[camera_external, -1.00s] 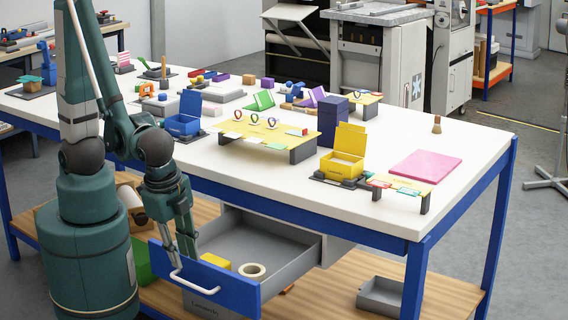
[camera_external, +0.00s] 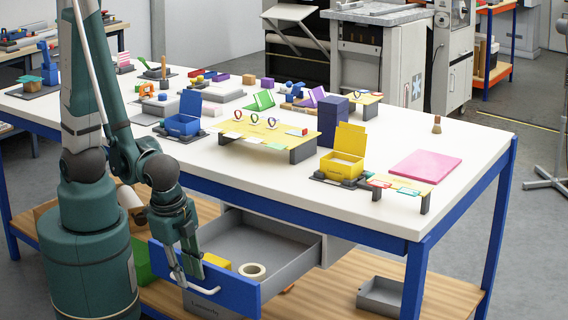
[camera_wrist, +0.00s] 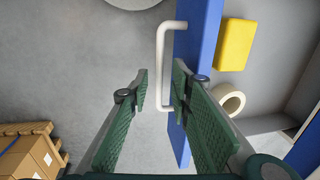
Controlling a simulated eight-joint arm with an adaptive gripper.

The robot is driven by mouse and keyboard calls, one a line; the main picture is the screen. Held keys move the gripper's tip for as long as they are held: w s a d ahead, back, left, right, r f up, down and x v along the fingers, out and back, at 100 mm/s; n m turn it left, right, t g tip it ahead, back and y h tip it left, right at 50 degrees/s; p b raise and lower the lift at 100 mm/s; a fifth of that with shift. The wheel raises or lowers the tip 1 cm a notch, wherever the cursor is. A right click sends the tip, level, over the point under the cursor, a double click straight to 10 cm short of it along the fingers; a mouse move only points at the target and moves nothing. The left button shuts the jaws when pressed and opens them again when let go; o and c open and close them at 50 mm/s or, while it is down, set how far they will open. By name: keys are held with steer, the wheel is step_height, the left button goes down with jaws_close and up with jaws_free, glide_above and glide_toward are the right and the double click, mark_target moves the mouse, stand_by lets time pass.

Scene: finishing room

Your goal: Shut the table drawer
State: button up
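The table drawer (camera_external: 270,240) is pulled well out under the white-topped table. Its blue front (camera_external: 225,290) carries a pale bar handle (camera_external: 178,284). My gripper (camera_external: 186,277) points down at the handle, close to the drawer's front. In the wrist view my gripper (camera_wrist: 160,72) is open, with one finger left of the handle (camera_wrist: 163,55) and the other overlapping the blue front (camera_wrist: 190,60). The fingers straddle the handle bar; whether they touch it I cannot tell. A yellow block (camera_external: 216,261) and a cream tape roll (camera_external: 252,270) lie inside the drawer.
The tabletop (camera_external: 300,190) above bears many small coloured objects. A wooden lower shelf (camera_external: 340,300) runs beneath, with a grey tray (camera_external: 381,296) at right. Cardboard boxes (camera_wrist: 30,150) show lower left in the wrist view. Bare grey floor lies in front of the handle.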

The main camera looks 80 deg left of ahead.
steer(key=shift+w+f, duration=0.1)
steer(key=shift+f, duration=0.55)
steer(key=shift+a, duration=0.1)
jaws_close()
steer(key=shift+w+a, duration=0.1)
steer(key=b, duration=0.2)
glide_above(259, 254)
steer(key=shift+a, duration=0.1)
stand_by(0.9)
